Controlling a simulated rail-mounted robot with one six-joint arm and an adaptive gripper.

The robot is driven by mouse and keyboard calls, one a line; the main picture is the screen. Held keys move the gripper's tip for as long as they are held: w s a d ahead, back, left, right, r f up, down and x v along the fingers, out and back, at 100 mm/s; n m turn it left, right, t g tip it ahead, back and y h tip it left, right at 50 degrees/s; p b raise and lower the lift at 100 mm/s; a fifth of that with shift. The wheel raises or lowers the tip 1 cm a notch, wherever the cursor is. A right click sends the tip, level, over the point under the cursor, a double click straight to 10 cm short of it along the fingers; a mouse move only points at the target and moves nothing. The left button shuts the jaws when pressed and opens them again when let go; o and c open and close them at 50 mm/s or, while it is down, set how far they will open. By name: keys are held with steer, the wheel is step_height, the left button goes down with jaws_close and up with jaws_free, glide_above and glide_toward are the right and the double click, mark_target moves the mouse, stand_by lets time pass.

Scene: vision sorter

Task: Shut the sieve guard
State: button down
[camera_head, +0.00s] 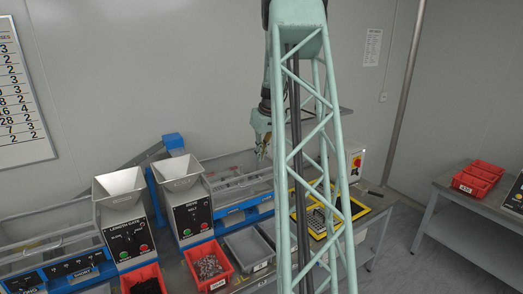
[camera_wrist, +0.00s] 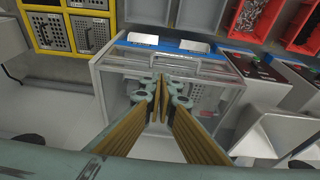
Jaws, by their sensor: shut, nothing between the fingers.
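The sieve machine (camera_head: 228,196) stands on the bench left of my mast, with a grey hopper and a blue front rail. In the wrist view, a grey-framed sieve unit (camera_wrist: 98,85) lies under my gripper, with perforated metal inside. A clear guard panel (camera_wrist: 180,68) with a pale frame appears along its blue-edged side; I cannot tell how far open it stands. My gripper (camera_wrist: 163,84) is shut and empty, pointing down over the unit. In the head view my gripper (camera_head: 262,146) hangs above the bench, partly behind my mast; whether it touches the guard cannot be told.
A second hopper machine (camera_head: 124,222) stands to the left. Red bins (camera_head: 208,265) and a grey bin (camera_head: 249,248) sit in front. A yellow-edged rack (camera_head: 316,222) is partly behind my mast. A side table (camera_head: 475,212) with red trays stands right.

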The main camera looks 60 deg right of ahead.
steer(key=shift+x, duration=1.25)
